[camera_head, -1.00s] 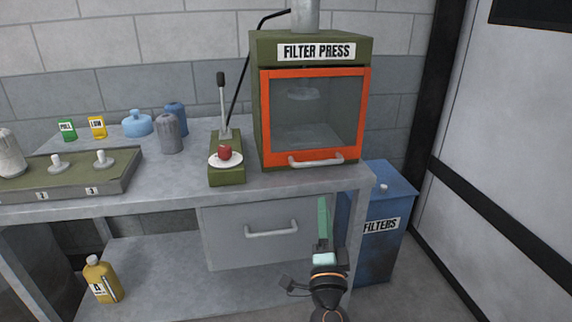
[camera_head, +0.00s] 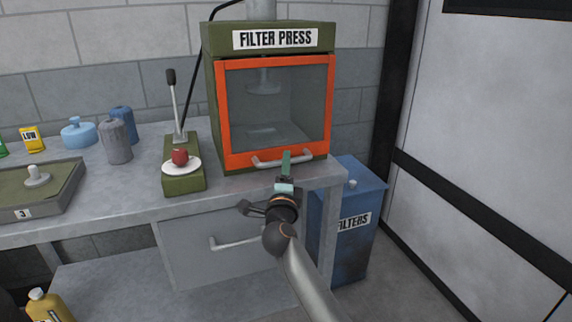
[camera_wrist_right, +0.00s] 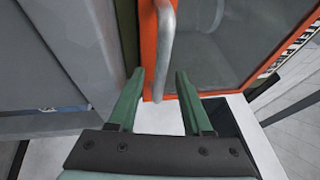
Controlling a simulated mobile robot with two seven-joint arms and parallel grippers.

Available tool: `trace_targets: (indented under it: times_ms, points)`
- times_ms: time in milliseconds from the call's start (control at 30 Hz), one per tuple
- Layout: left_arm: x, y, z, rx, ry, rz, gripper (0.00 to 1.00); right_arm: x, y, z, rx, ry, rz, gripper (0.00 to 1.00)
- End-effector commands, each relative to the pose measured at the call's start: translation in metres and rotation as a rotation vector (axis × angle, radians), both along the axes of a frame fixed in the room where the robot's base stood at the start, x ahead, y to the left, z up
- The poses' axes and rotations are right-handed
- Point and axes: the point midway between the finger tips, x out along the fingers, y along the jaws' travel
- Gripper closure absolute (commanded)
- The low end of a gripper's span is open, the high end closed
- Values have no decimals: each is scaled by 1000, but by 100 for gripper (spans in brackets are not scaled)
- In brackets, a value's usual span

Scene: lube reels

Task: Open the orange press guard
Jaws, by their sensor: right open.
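The orange press guard (camera_head: 224,120) is a framed, see-through door on the front of the green filter press (camera_head: 210,75). It is shut. Its grey bar handle (camera_head: 268,163) runs along the bottom of the frame. My right gripper (camera_head: 287,157) is at the handle's right part in the head view. In the right wrist view its two green fingers (camera_wrist_right: 160,98) are open, with the handle (camera_wrist_right: 166,45) just ahead of and between their tips. The fingers do not grip it. My left gripper is not in view.
A lever stand (camera_head: 184,182) with a red knob on a white disc stands left of the press. A grey drawer (camera_head: 190,255) is under the bench top, and a blue filters bin (camera_head: 362,195) stands at right. Grey and blue bottles (camera_head: 115,142) stand further left.

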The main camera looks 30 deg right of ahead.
Motion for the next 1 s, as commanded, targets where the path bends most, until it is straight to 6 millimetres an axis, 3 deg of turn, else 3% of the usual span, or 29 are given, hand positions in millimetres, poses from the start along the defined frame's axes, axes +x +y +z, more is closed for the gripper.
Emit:
trace_targets:
  times_ms: [200, 533, 1000]
  points:
    - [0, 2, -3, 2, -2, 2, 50, 17, -12, 3, -2, -1, 1, 50]
    - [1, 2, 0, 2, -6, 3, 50, 19, -14, 4, -1, 1, 1, 50]
    - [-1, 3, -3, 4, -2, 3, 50, 19, -13, 4, -1, 1, 1, 100]
